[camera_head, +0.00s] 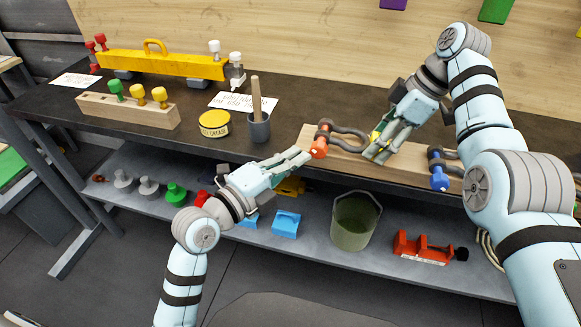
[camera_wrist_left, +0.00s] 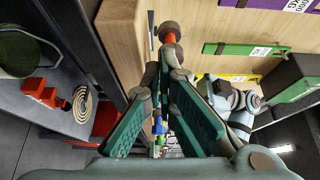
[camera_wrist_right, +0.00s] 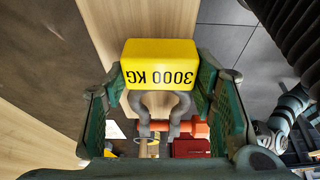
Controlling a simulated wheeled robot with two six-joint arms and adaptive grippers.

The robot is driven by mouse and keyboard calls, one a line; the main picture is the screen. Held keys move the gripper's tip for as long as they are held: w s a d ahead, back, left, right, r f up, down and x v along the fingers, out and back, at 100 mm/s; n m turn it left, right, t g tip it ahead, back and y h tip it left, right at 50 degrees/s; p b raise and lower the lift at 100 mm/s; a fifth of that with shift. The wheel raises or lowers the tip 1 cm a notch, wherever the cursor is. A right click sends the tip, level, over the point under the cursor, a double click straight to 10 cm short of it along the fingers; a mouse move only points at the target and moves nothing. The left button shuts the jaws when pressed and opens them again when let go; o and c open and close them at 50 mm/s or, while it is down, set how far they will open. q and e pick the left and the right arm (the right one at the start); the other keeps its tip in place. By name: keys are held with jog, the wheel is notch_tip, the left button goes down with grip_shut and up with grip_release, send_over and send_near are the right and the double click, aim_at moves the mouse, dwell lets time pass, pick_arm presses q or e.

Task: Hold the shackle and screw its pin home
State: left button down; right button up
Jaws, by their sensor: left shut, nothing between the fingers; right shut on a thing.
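A grey shackle (camera_head: 345,132) with an orange pin (camera_head: 319,143) is at the left end of a wooden board on the bench. My right gripper (camera_head: 375,150) is shut on the shackle's yellow block (camera_wrist_right: 160,75), marked 3000 KG. The grey bow (camera_wrist_right: 160,100) and the orange pin (camera_wrist_right: 185,128) show beyond the block in the right wrist view. My left gripper (camera_head: 306,155) is shut and empty, its tips close to the orange pin head. In the left wrist view the orange pin (camera_wrist_left: 169,38) lies just past my fingertips (camera_wrist_left: 172,68); contact is unclear.
A second shackle with a blue pin (camera_head: 439,176) is on the board's right end, near my right arm. A grey cup with a stick (camera_head: 258,128) and a yellow grease tin (camera_head: 214,124) stand left. A green bucket (camera_head: 355,220) is on the shelf below.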

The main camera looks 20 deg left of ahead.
pick_arm(q)
jog(key=shift+d+r, duration=0.15)
jog(key=shift+d, duration=0.15)
dwell(0.6)
jog(key=shift+a+r, duration=0.1)
jog(key=shift+r, duration=0.25)
jog(key=shift+r, duration=0.75)
jog(key=shift+r, duration=0.1)
dwell(0.3)
jog(key=shift+a, duration=0.3)
